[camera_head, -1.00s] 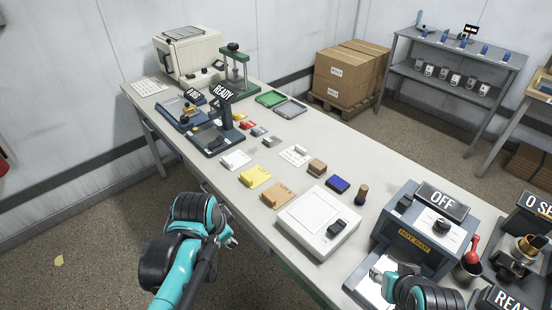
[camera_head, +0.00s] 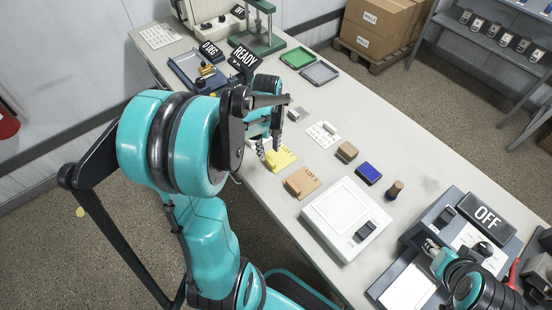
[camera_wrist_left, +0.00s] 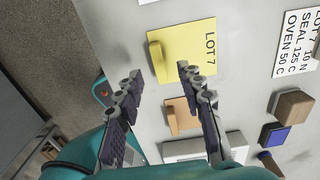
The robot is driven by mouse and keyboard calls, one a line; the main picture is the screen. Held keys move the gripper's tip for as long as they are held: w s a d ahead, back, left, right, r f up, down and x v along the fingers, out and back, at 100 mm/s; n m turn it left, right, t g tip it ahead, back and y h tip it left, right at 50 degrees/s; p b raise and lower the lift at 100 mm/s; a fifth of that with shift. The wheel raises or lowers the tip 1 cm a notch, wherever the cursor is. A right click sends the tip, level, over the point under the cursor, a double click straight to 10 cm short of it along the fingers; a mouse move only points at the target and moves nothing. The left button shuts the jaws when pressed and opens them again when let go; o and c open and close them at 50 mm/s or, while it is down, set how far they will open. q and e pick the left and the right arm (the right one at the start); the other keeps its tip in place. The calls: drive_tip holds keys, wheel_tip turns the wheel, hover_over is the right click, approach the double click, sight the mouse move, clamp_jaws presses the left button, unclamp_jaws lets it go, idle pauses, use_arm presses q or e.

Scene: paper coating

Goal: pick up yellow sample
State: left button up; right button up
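The yellow sample (camera_head: 284,158) is a flat yellow card marked "LOT 7" with a raised yellow block on it, lying on the table near its front edge. In the left wrist view the card (camera_wrist_left: 195,48) lies just beyond the fingertips, its raised block (camera_wrist_left: 158,62) near the left finger. My left gripper (camera_head: 268,144) is over the table at the sample, hiding part of it. In the wrist view its fingers (camera_wrist_left: 164,82) are spread apart with nothing between them. My right gripper (camera_head: 432,248) is at lower right; its opening is unclear.
An orange-brown card with a block (camera_head: 303,182) lies close beside the yellow sample. A white device (camera_head: 345,215), a blue pad (camera_head: 369,173), a brown block (camera_head: 347,151) and a white label card (camera_head: 323,134) are nearby. The grey machine marked OFF (camera_head: 470,222) stands right.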

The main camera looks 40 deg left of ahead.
sight(269, 159)
use_arm(q)
wheel_tip(269, 159, down, 5)
drive_tip(key=shift+s+r+b, duration=0.1)
drive_tip(key=shift+r+b, duration=0.1)
drive_tip(key=shift+b, duration=0.8)
drive_tip(key=shift+r, duration=0.1)
clamp_jaws()
drive_tip(key=shift+r, duration=0.15)
